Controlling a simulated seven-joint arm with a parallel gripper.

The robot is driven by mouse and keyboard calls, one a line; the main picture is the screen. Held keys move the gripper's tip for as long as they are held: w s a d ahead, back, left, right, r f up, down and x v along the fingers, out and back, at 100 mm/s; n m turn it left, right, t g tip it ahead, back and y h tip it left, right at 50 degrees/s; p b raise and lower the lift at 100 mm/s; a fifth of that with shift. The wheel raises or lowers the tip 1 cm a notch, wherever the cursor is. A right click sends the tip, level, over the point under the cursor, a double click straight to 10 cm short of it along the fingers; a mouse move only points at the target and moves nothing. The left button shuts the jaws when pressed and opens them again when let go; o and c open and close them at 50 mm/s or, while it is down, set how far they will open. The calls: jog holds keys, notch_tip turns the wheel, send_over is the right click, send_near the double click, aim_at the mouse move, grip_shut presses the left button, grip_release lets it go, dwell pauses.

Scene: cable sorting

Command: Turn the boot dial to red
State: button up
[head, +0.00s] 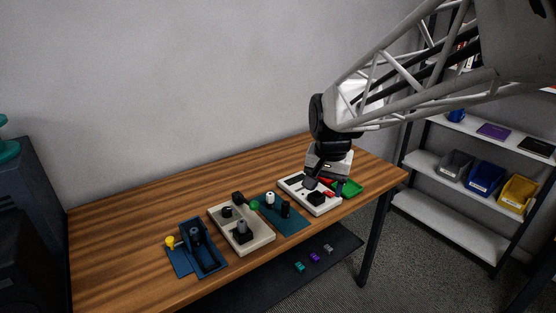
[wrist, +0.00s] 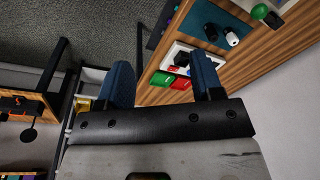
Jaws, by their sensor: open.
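My gripper (head: 313,180) is at the right part of the wooden table, in front of or above a white board (head: 322,207) with black parts. In the wrist view my gripper (wrist: 162,78) has its two blue fingers wide apart with nothing between them. The white board (wrist: 170,58) also shows there beyond the fingers. A beige board (head: 262,238) left of it carries black and grey knob-like parts. I cannot tell which part is the boot dial or which colour it points to.
A teal mat (head: 290,224) holds a white and a black cylinder. A blue tray (head: 212,258) stands at the left. The table's back left is clear. Shelves (head: 470,180) stand right.

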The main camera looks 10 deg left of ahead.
jog(key=w+a+f, duration=0.3)
jog(key=w+a, duration=0.1)
jog(key=a, duration=0.3)
jog(key=w+a+f, duration=0.3)
jog(key=w+a, duration=0.2)
jog(key=a, duration=0.2)
jog(key=m+g, duration=0.1)
jog(key=m, duration=0.1)
send_over(226, 209)
notch_tip(226, 209, down, 9)
jog(key=shift+s+d+f, duration=0.1)
jog(key=shift+d, duration=0.05)
jog(key=shift+f, duration=3.85)
jog(key=c, duration=0.9)
